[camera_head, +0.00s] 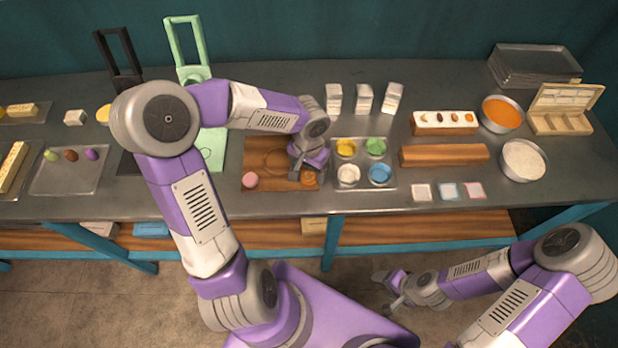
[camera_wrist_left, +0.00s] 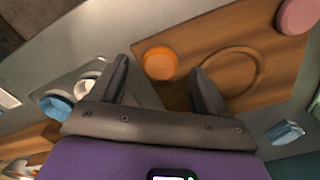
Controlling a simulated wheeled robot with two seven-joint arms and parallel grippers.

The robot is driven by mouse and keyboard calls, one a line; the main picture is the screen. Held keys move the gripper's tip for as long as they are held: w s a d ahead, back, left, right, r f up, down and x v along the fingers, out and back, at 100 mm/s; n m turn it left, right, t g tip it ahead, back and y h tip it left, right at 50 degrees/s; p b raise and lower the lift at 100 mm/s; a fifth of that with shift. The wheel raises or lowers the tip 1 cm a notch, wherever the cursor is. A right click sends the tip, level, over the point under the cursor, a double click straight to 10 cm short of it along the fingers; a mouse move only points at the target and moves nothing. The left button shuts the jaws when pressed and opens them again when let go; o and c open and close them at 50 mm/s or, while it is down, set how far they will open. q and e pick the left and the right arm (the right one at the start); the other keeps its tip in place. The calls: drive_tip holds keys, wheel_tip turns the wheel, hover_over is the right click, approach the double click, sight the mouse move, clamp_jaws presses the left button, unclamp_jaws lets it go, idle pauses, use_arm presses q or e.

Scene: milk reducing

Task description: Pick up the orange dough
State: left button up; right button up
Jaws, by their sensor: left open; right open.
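The orange dough (camera_head: 308,179) is a small round piece at the front right of the wooden board (camera_head: 257,155). In the left wrist view the orange dough (camera_wrist_left: 160,63) lies beyond my left gripper (camera_wrist_left: 160,80), between its two spread fingers. My left gripper (camera_head: 305,172) is open and empty, over the right part of the board, close to the orange dough and partly hiding it in the head view. My right gripper (camera_head: 386,287) is open and low in front of the table, far from the dough.
A pink dough piece (camera_head: 250,180) lies at the board's front left; it also shows in the left wrist view (camera_wrist_left: 298,15). A tray (camera_head: 363,163) with yellow, green, white and blue cups stands just right of the board. A wooden block (camera_head: 444,155) lies further right.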

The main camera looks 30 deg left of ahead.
use_arm(q)
drive_tip(key=shift+f, duration=0.85)
drive_tip(key=shift+c, duration=0.4)
drive_tip(key=c, duration=1)
drive_tip(key=shift+r, duration=0.15)
drive_tip(key=shift+c, duration=0.2)
